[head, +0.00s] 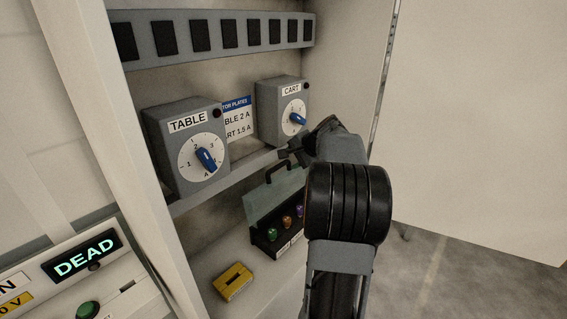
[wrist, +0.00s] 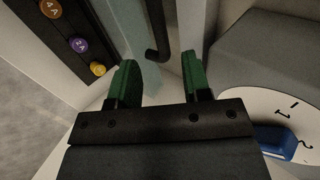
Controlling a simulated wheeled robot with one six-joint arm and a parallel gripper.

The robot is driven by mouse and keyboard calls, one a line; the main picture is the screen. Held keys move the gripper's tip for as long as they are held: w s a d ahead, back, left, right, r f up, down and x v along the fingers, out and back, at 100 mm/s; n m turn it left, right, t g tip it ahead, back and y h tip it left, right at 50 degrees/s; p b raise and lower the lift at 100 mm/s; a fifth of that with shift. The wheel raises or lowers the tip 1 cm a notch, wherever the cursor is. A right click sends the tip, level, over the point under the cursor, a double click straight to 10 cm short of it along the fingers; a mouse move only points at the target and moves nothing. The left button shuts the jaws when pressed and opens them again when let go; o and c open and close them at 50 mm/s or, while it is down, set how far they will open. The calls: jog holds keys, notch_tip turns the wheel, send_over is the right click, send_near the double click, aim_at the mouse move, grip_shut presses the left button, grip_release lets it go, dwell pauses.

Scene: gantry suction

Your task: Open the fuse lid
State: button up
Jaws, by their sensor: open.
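The fuse box (head: 268,240) sits on the cabinet's lower shelf. Its clear greenish lid (head: 272,196) appears to stand tilted up behind the coloured fuses, with a black handle (head: 278,166) at its top edge. In the wrist view the lid (wrist: 130,30) runs up the middle, and the handle (wrist: 154,28) shows in line with the gap between my fingers. My gripper (wrist: 160,75) is open, with green finger pads. I cannot tell whether either finger touches the handle. In the head view my gripper (head: 287,152) is above the lid, partly hidden by my arm.
The TABLE dial box (head: 187,150) and CART dial box (head: 284,110) stand on the shelf above; a dial face is close at right in the wrist view. A yellow block (head: 233,281) lies left of the fuse box. The cabinet's side wall (head: 350,70) is at right.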

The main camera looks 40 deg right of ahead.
aim_at(281, 165)
jog(key=shift+p+x, duration=0.45)
jog(key=shift+x, duration=2.5)
grip_shut()
